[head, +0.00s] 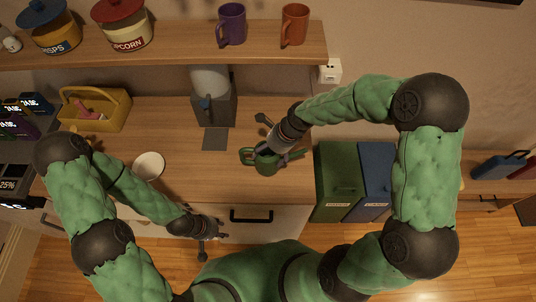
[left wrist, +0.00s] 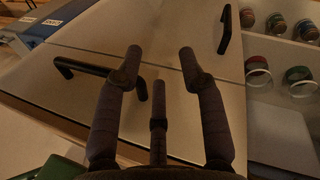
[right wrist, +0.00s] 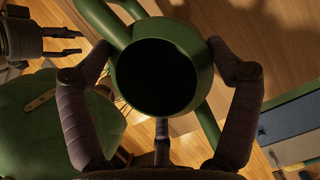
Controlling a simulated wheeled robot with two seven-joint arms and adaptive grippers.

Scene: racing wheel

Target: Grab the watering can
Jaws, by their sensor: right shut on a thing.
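The green watering can (head: 266,165) is at the front edge of the wooden counter in the head view, with its handle to the left and spout to the right. My right gripper (head: 273,147) is shut on it. In the right wrist view the can's round body (right wrist: 190,103) sits between the two fingers, its dark opening facing the camera. I cannot tell whether its base touches the counter. My left gripper (head: 212,229) is low in front of the drawers. In the left wrist view the left gripper (left wrist: 160,60) is open and empty.
The counter (head: 180,170) also holds a white bowl (head: 149,166), a yellow basket (head: 96,109) and a grey coffee machine (head: 213,105). Green (head: 338,182) and blue (head: 375,180) bins stand right of the counter. Mugs and jars are on the shelf (head: 180,50) above.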

